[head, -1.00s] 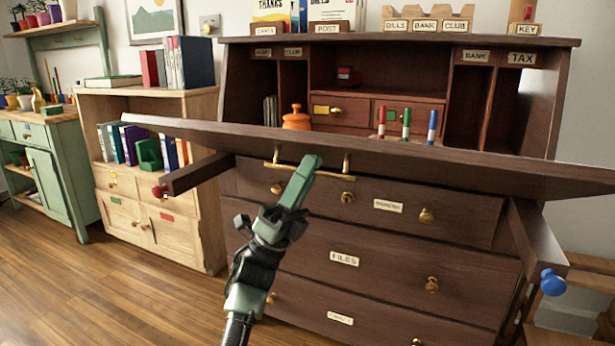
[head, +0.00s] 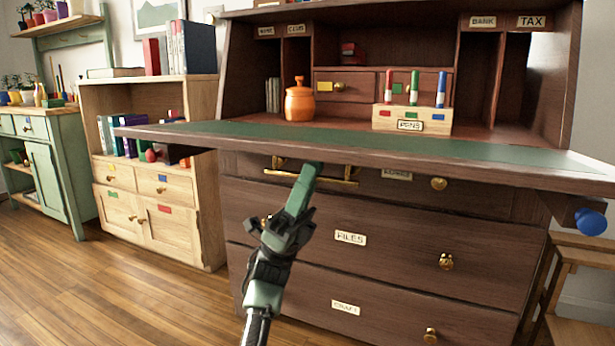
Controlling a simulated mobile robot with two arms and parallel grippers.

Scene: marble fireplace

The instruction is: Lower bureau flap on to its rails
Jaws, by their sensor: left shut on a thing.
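The bureau flap (head: 480,152) lies close to level, with its green writing surface facing up. My left gripper (head: 312,172) is under the flap's front edge, shut on the brass handle (head: 345,183) there. The right rail (head: 560,206), with a blue knob (head: 590,222), sticks out just below the flap's right end. The left rail's red knob (head: 150,155) shows just below the flap's left end; most of that rail is hidden. I cannot tell whether the flap touches either rail. My right gripper is not in view.
On the bureau stand an orange lidded jar (head: 299,103) and a pen box (head: 412,121) with several pens, behind the flap. Drawers (head: 380,240) with brass knobs are below. A pale bookcase (head: 205,190) is at left, a wooden stool (head: 578,255) at right. Floor at left is clear.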

